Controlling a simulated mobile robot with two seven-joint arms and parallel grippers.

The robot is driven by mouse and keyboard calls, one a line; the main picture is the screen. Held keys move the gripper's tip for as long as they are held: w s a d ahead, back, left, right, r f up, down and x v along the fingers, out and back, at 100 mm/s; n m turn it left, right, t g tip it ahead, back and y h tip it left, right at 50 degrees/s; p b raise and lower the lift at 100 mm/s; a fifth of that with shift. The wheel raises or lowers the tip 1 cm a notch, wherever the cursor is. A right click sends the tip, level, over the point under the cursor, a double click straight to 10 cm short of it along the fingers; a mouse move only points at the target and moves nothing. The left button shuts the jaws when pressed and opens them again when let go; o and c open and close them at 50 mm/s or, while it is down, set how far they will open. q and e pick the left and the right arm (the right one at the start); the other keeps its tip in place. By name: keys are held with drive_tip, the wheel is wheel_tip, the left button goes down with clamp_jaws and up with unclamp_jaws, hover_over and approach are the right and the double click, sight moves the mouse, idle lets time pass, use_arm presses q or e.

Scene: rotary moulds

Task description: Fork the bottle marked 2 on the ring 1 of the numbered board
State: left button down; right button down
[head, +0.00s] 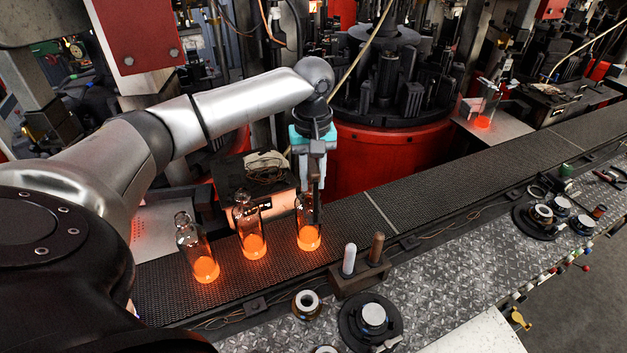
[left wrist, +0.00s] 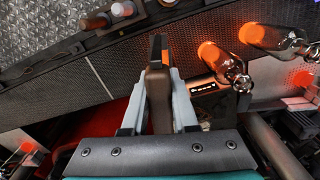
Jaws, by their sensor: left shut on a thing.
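Three clear glass bottles with glowing orange bottoms stand upright on the dark conveyor: a left one (head: 204,262), a middle one (head: 252,240) and a right one (head: 304,236). Two show in the wrist view, one (left wrist: 262,37) and another (left wrist: 216,60). No mark on them is readable. My left gripper (head: 316,180) is above the right bottle, fingers pointing down, shut on a dark tool (left wrist: 156,85) that hangs in front of this bottle and partly hides it. I cannot tell whether they touch. No numbered board or ring number is readable. My right gripper is out of view.
A small holder (head: 360,277) with a pale and a brown peg stands at the conveyor's near edge. Round metal fittings (head: 371,318) sit on the patterned plate. A red round machine (head: 385,155) is behind the belt. The conveyor (head: 440,195) is clear to the right.

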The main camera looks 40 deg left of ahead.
use_arm(q)
drive_tip(key=shift+w+a, duration=1.8)
drive_tip(key=shift+a, duration=0.25)
drive_tip(key=shift+a+r, duration=0.1)
drive_tip(key=shift+r, duration=0.9)
wheel_tip(320, 180, up, 7)
drive_tip(key=shift+f, duration=0.15)
idle(0.7)
idle(0.4)
